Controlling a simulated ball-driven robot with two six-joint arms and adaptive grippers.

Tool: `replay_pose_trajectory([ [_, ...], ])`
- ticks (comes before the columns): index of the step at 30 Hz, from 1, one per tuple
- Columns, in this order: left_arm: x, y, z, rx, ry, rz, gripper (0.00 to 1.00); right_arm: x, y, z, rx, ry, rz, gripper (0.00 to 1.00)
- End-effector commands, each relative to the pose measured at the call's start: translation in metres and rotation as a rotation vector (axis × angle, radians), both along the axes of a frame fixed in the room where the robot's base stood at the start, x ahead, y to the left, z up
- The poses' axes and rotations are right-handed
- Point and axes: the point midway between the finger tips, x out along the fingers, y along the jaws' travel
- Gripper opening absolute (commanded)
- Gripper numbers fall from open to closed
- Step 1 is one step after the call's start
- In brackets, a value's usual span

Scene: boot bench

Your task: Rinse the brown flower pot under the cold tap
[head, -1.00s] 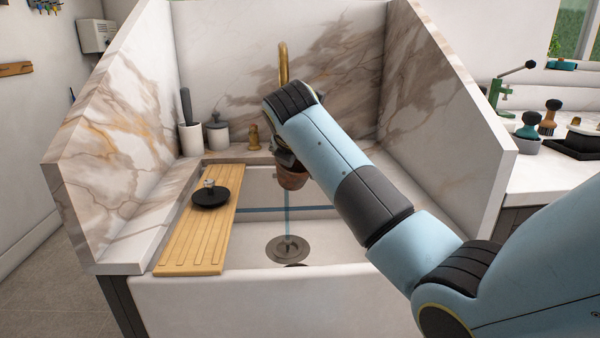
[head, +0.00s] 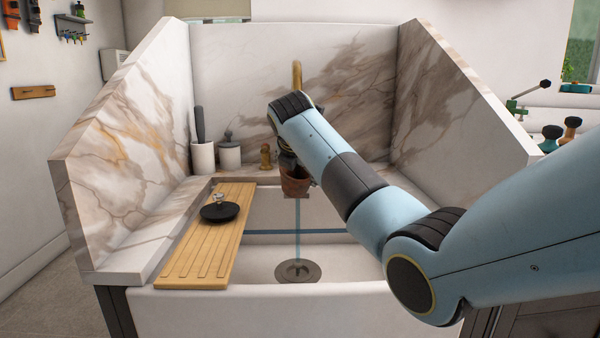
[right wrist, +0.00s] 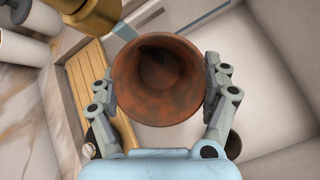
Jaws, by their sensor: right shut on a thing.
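The brown flower pot (head: 295,185) hangs over the sink, below and in front of the brass tap (head: 297,75). My right gripper (head: 287,160) is shut on it. In the right wrist view the pot (right wrist: 158,85) sits between both fingers (right wrist: 160,78), its round mouth facing the camera and its inside dark and empty-looking. The brass tap (right wrist: 88,14) shows beside its rim there. My arm hides part of the tap. My left gripper is not in view.
A wooden drainboard (head: 190,265) with a black round stopper-like disc (head: 220,212) lies over the sink's left side. A white cup (head: 203,158), a lidded jar (head: 229,153) and a brass knob (head: 265,157) stand on the back ledge. Marble walls enclose three sides.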

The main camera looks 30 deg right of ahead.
Motion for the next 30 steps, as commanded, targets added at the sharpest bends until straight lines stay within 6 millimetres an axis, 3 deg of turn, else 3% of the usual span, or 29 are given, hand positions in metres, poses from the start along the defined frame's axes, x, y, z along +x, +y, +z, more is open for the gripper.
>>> replay_pose_trajectory([
  [30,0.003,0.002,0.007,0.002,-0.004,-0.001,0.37,-0.004,-0.011,0.000,0.001,0.000,-0.001,0.48],
])
